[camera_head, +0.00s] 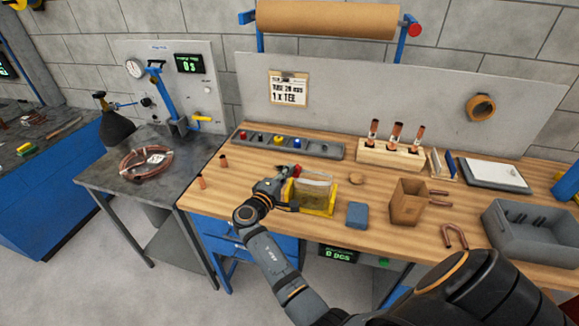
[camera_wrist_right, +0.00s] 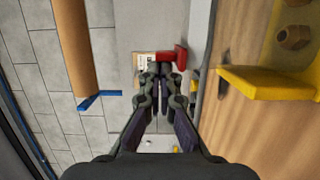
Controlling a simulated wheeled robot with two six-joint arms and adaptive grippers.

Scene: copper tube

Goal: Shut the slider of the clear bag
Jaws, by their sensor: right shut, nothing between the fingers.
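The clear bag (camera_head: 314,180) stands upright in a yellow holder (camera_head: 316,207) at the front middle of the wooden bench. Its red slider (camera_head: 297,170) is at the bag's left top end. My right gripper (camera_head: 284,177) is shut and empty beside that left end. In the right wrist view the closed fingertips (camera_wrist_right: 165,75) are close to the red slider (camera_wrist_right: 176,56); I cannot tell whether they touch. The yellow holder (camera_wrist_right: 265,82) is at right there, with brown fittings (camera_wrist_right: 294,38) seen behind the clear bag. My left gripper is out of view.
A blue block (camera_head: 357,215) and an open cardboard box (camera_head: 408,202) are right of the holder. A grey parts strip (camera_head: 290,144) and a wooden rack of copper tubes (camera_head: 391,155) stand behind. Small copper pieces (camera_head: 202,182) lie left. A grey bin (camera_head: 535,232) is far right.

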